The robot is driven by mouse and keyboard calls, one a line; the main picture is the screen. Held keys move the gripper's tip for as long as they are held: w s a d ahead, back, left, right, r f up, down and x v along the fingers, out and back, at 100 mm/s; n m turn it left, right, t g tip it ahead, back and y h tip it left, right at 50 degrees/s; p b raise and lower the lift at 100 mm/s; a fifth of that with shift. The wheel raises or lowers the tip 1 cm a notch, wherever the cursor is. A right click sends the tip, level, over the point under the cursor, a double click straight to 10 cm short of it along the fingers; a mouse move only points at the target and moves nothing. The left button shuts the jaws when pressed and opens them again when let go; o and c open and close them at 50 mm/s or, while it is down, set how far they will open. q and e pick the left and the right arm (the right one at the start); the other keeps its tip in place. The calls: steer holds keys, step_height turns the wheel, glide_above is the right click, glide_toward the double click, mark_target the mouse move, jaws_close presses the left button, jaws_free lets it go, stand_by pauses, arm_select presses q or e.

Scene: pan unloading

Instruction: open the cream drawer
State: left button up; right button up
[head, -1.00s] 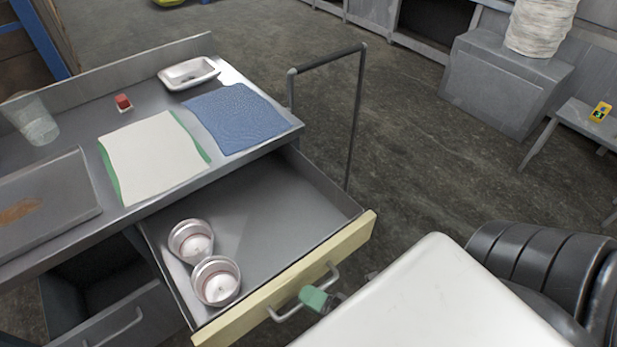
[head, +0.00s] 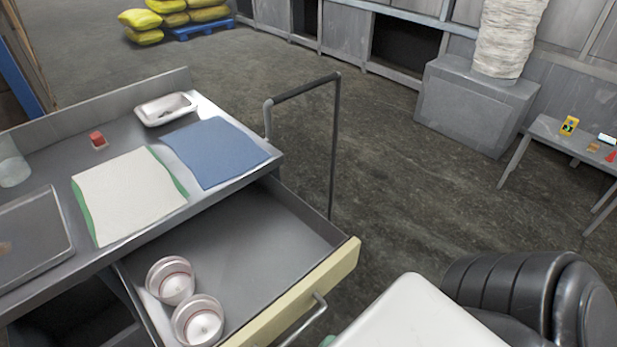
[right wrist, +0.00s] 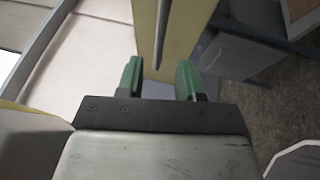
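The cream drawer (head: 300,300) stands pulled out of the grey workbench, its inside showing. Two pale round cups, one (head: 170,280) behind the other (head: 199,321), stand in its front left part. The cream front (right wrist: 182,30) and handle (right wrist: 161,32) lie just beyond the fingertips. My left gripper is not in view.
A rail (head: 334,150) stands behind the drawer. Open floor (head: 420,190) lies to the right.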

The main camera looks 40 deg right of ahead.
steer(key=v, duration=0.3)
steer(key=shift+s+d+f, duration=0.1)
steer(key=shift+s+d, duration=0.1)
steer(key=shift+s, duration=0.15)
